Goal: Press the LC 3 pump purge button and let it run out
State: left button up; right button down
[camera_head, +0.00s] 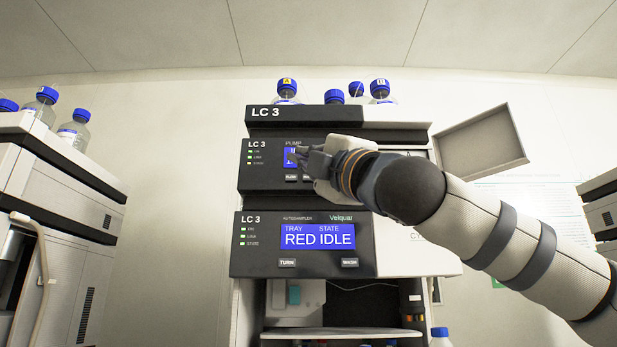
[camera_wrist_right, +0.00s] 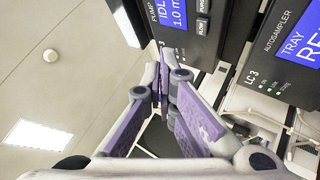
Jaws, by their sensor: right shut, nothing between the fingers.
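The LC 3 pump module (camera_head: 265,178) is in the middle of the head view, above the autosampler. Its blue display (camera_wrist_right: 168,12) reads IDLE and 1.0 in the wrist view, which is rotated. Two small dark buttons sit beside the display there; the upper one (camera_wrist_right: 203,6), cut by the frame edge, seems to be the purge button. My right gripper (camera_head: 300,157) is shut and empty in front of the pump panel, hiding most of its display. In the wrist view its fingertips (camera_wrist_right: 164,72) are below the buttons; I cannot tell whether they touch the panel. My left gripper is out of view.
The autosampler (camera_head: 305,262) below reads TRAY RED, STATE IDLE, with TURN and WASH buttons. Blue-capped bottles (camera_head: 287,92) stand on top of the stack. An open grey door panel (camera_head: 482,140) juts out at right, behind my arm. Another instrument stack (camera_head: 50,225) stands at left.

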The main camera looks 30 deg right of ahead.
jog(key=w+d, duration=0.2)
jog(key=w, duration=0.1)
jog(key=w+d, duration=0.1)
jog(key=w, duration=0.1)
jog(key=shift+s, duration=0.1)
dwell(1.3)
jog(key=shift+w+d+b, duration=0.2)
jog(key=shift+w+b, duration=0.2)
jog(key=shift+w+d, duration=0.2)
jog(key=shift+w, duration=0.15)
dwell(0.6)
jog(key=shift+s, duration=0.15)
jog(key=shift+s+a, duration=0.4)
jog(key=shift+s, duration=0.2)
